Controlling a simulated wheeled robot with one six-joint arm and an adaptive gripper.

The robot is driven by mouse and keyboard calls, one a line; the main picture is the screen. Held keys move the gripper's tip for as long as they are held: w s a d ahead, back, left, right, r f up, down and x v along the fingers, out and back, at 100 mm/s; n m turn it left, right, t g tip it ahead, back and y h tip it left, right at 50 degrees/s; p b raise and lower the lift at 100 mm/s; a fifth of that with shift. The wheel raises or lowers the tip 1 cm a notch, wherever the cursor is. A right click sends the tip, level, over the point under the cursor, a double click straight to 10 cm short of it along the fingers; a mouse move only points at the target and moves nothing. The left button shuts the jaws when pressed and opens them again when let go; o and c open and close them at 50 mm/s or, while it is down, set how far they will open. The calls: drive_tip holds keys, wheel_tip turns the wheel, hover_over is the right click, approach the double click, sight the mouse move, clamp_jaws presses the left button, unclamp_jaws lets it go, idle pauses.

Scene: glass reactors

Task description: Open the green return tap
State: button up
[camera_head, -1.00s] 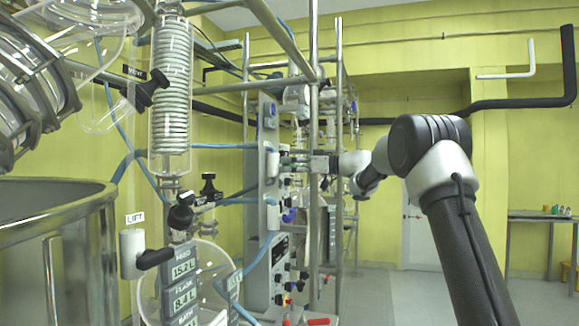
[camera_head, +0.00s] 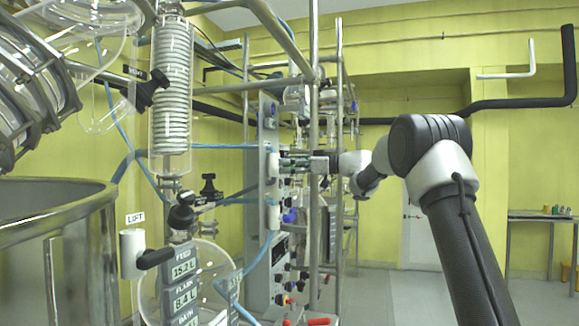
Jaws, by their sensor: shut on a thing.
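My gripper (camera_head: 288,163) reaches in from the right, level with the upper part of the tall grey valve panel (camera_head: 262,200). Its fingers are closed at the panel's front face, behind a steel upright. They are shut on a small tap there. The tap is mostly hidden by the fingers, so I cannot make out its green colour or which way its handle is turned.
Steel uprights (camera_head: 314,110) stand close to my gripper. A glass coil column (camera_head: 171,90), a black-knobbed valve (camera_head: 181,216), a LIFT handle (camera_head: 134,250) and a steel vessel (camera_head: 60,240) fill the left. Blue hoses run to the panel.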

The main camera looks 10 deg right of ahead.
drive_tip(key=n, duration=1.2)
drive_tip(key=shift+s+f, duration=0.1)
drive_tip(key=shift+n, duration=1.9)
drive_tip(key=shift+f, duration=0.1)
drive_tip(key=o, duration=1)
drive_tip(key=shift+o, duration=0.2)
